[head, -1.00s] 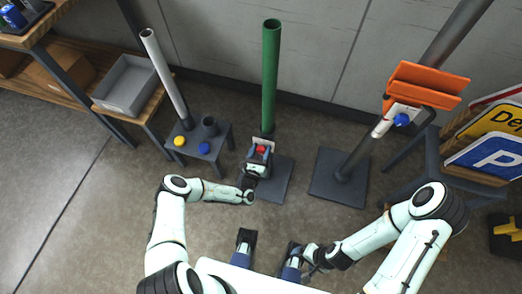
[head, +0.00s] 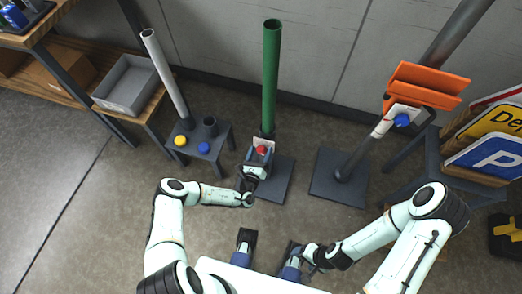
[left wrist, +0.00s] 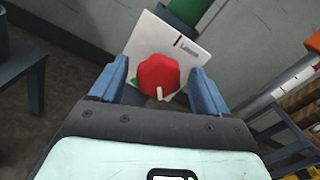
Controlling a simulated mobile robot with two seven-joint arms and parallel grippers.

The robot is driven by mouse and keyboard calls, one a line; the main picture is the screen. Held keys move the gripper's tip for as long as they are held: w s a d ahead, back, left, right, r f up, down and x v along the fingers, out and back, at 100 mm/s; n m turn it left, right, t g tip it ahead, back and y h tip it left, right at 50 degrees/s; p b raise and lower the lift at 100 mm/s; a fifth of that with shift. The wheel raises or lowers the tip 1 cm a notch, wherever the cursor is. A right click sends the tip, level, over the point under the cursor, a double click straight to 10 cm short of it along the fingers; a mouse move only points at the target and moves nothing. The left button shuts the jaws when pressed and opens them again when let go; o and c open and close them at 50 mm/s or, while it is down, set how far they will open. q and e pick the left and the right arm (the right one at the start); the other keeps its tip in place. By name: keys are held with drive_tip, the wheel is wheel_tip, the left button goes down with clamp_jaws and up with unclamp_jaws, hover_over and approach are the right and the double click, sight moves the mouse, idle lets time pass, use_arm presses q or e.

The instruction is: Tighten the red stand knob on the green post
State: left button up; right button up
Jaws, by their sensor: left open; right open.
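The green post (head: 271,75) stands upright on a dark square base plate (head: 277,182). The red stand knob (head: 261,150) is low on the post, in front of a white plate with small lettering (left wrist: 190,45). In the left wrist view the red knob (left wrist: 158,74) shows a white pointer mark at its lower edge. My left gripper (head: 258,156) is at the knob, and its blue fingers are open on either side of it, with visible gaps. My right gripper (head: 290,262) is open and empty, low in the head view, well away from the post.
A dark stool (head: 208,148) with a yellow knob (head: 180,141), a blue knob (head: 204,148) and a grey post (head: 166,76) stands left. An orange bracket (head: 424,86) is on a tilted pole at right. Road signs (head: 490,140) lean at far right.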

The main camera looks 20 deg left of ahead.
use_arm(q)
drive_tip(key=s+p, duration=0.1)
drive_tip(key=s, duration=1.1)
drive_tip(key=shift+s+a, duration=0.15)
drive_tip(key=shift+a, duration=0.1)
use_arm(e)
drive_tip(key=shift+s+r, duration=0.2)
drive_tip(key=shift+r, duration=0.35)
drive_tip(key=shift+o, duration=0.4)
drive_tip(key=w+a+r+n+t, duration=0.15)
drive_tip(key=w+t, duration=0.25)
drive_tip(key=w, duration=0.9)
drive_tip(key=n+t+y, duration=0.4)
drive_tip(key=n+t, duration=0.3)
drive_tip(key=t, duration=0.6)
approach(269, 79)
wheel_tip(269, 79, down, 5)
drive_tip(key=w, duration=0.2)
drive_tip(key=x, duration=1.2)
drive_tip(key=shift+w+r, duration=0.15)
drive_tip(key=shift+r, duration=0.1)
